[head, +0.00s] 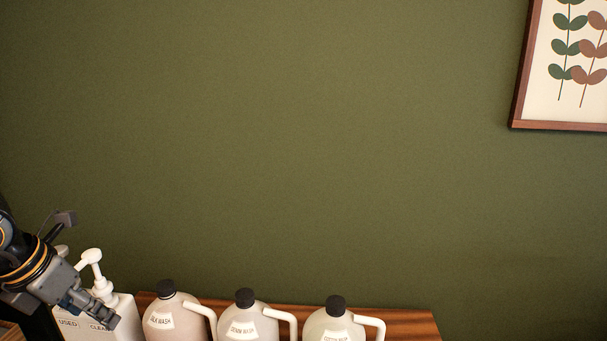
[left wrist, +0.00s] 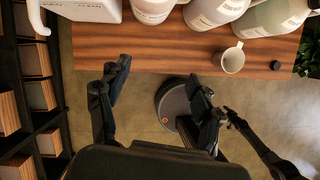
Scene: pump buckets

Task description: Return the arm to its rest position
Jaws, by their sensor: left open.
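My left gripper (head: 100,318) is at the lower left of the head view, in front of the white pump box (head: 126,311). The box carries USED and CLEAN labels and a white pump (head: 93,262). A dark jointed part of mine, perhaps the right arm, shows at the lower right of the wrist view; its jaw state is unclear. Contact between the left gripper and the box cannot be told.
Three capped jugs, silk wash (head: 172,318), denim wash (head: 245,318) and a third (head: 330,322), stand on the wooden table (head: 411,320). A white cup (left wrist: 232,60) and black cap (left wrist: 275,65) are near its edge. Shelves (left wrist: 28,110) stand left.

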